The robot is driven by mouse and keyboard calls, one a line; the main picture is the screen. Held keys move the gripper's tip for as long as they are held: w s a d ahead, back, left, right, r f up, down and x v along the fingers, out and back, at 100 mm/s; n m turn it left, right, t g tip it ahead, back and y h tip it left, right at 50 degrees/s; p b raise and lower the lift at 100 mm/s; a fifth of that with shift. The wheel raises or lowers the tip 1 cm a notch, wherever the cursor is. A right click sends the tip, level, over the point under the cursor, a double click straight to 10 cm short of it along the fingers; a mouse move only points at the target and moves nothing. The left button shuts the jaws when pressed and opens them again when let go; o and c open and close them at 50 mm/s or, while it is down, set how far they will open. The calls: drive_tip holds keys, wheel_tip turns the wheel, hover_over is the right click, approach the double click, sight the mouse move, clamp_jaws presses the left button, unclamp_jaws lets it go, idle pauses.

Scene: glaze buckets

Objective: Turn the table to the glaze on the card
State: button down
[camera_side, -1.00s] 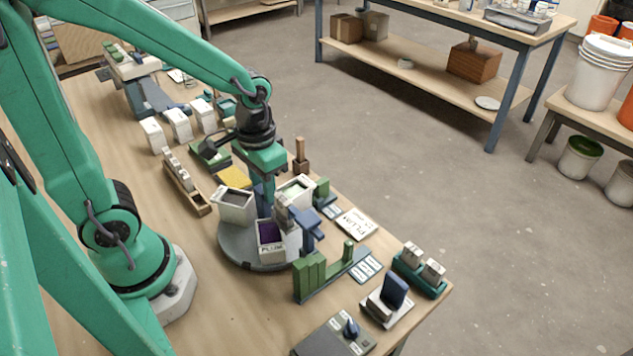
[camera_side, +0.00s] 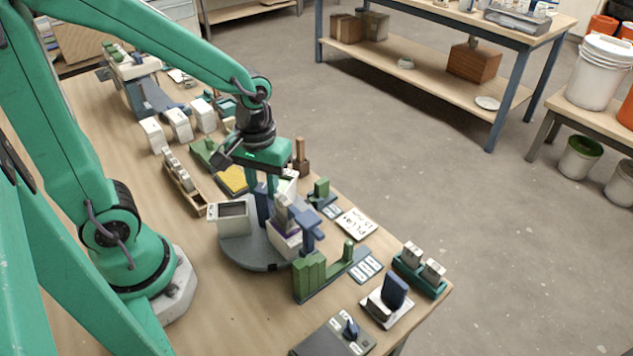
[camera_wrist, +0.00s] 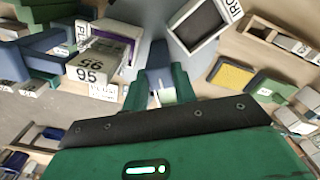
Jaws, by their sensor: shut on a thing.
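The round grey table (camera_side: 243,252) stands on the bench and carries glaze buckets. One bucket (camera_side: 233,223) with dark glaze is at its left; its label starts "IRO" in the wrist view (camera_wrist: 196,27). The plum bucket (camera_side: 286,246), with purple glaze, is at the front right, beside a blue stand (camera_side: 309,232); it also shows in the wrist view (camera_wrist: 112,48). The white card (camera_side: 356,223) reads PLUM. My gripper (camera_side: 263,190) is among the buckets, its fingers (camera_wrist: 158,92) shut on an upright blue-grey post (camera_wrist: 158,60). A bucket behind it is mostly hidden.
A green stepped block (camera_side: 312,273) stands close at the front right of the table. A wooden rack (camera_side: 184,188) and a yellow pad (camera_side: 232,179) lie to the left and behind. Several white containers (camera_side: 178,125) stand farther back.

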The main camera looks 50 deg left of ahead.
drive_tip(key=c, duration=1.2)
unclamp_jaws()
drive_tip(key=shift+r, duration=3.55)
drive_tip(key=shift+s+a+r+m+t, duration=0.15)
drive_tip(key=shift+r+m+t, duration=0.15)
drive_tip(key=shift+r, duration=0.1)
drive_tip(key=shift+s+a+r+m+t, duration=0.1)
drive_tip(key=shift+s+r+m+t, duration=0.05)
drive_tip(key=shift+r+m+t, duration=0.2)
drive_tip(key=s+a+r+m+t, duration=0.1)
drive_tip(key=s+r+m+t, duration=0.2)
drive_tip(key=r+m+t, duration=0.1)
drive_tip(key=shift+a+r+m, duration=0.25)
drive_tip(key=shift+r+m, duration=0.1)
drive_tip(key=shift+r, duration=0.15)
